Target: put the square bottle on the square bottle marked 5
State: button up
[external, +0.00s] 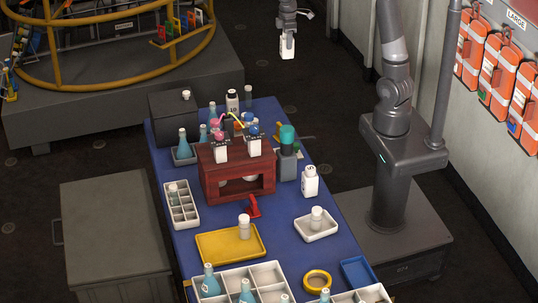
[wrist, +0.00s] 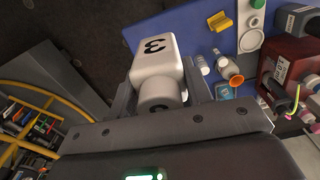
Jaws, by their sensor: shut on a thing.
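My gripper (external: 288,36) is high beyond the far end of the blue table. It is shut on a white square bottle (external: 287,49), which hangs over the floor, clear of the table. In the wrist view the held bottle (wrist: 156,52) sits between the fingers of my gripper (wrist: 160,88) and bears a dark mark like a 3. A white square bottle (external: 310,183) with a dark mark stands upright at the table's right side.
The blue table (external: 185,233) is crowded. The red-brown stand (external: 211,184) is mid-table, beside a grey bottle with a teal top (external: 287,150). A yellow tray (external: 217,248), white tray (external: 316,232) and compartment trays (external: 182,215) lie nearer. A yellow ring frame (external: 90,85) stands at left.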

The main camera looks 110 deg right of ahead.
jog(key=w+a+n, duration=0.3)
jog(key=w+a, duration=0.3)
jog(key=a, duration=0.7)
jog(key=w+a+n, duration=0.2)
jog(key=w+a, duration=0.4)
jog(key=a, duration=0.6)
jog(key=s+a+n, duration=0.2)
jog(key=a+n, duration=0.1)
jog(key=a, duration=1)
jog(key=s+a+n, duration=0.2)
jog(key=a, duration=1.1)
jog(key=shift+d+f, duration=0.15)
jog(key=shift+f, duration=7.5)
jog(key=shift+s+f, duration=0.1)
